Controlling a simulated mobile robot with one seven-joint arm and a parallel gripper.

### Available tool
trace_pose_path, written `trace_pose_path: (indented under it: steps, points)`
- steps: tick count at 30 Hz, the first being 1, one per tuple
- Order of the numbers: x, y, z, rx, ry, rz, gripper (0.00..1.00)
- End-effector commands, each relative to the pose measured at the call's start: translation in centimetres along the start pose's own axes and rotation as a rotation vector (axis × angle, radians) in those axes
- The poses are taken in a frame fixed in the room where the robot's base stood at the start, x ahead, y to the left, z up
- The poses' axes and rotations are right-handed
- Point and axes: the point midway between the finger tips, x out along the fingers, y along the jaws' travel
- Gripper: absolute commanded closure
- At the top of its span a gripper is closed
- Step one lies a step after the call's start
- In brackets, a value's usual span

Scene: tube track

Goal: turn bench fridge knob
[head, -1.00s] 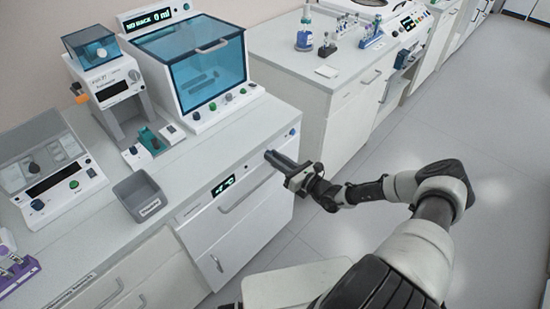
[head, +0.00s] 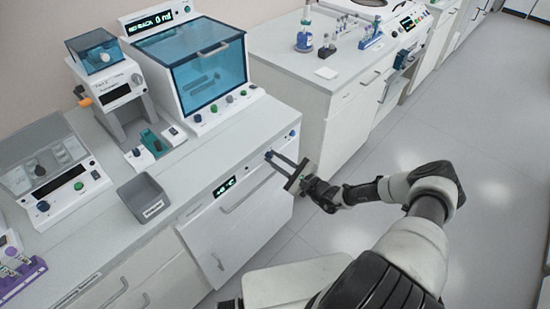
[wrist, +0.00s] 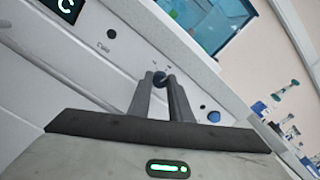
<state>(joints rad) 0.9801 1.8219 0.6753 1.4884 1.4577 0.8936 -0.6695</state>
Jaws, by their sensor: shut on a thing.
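The bench fridge (head: 222,235) is the white unit under the counter, with a lit display (head: 224,187) and a long bar handle (head: 245,192). My gripper (head: 272,156) reaches its front panel from the right, near the top edge. In the wrist view, the small dark round knob (wrist: 159,78) sits between the fingertips. My gripper (wrist: 160,80) is shut on this knob, one finger on either side. The fingers partly cover the knob, and its pointer angle cannot be told.
A grey bin (head: 144,198) stands on the counter (head: 190,172) above. Another white bench (head: 335,105) stands to the right. The floor (head: 440,130) between is clear.

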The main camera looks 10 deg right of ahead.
Motion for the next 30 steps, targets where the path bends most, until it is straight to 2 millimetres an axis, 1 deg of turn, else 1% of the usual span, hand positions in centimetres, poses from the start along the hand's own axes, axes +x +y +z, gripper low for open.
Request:
trace_pose_path:
  steps: [6, 12, 18, 29, 30]
  points:
    - [-0.03, -0.02, 0.04, -0.131, 0.000, 0.001, 1.00]
    - [-0.03, 0.02, 0.02, -0.202, 0.000, 0.001, 1.00]
    - [-0.03, 0.04, -0.02, -0.231, 0.000, 0.001, 1.00]
    - [-0.03, 0.05, -0.03, -0.233, 0.000, 0.001, 1.00]
    - [-0.03, 0.05, -0.04, -0.233, 0.000, 0.001, 0.80]
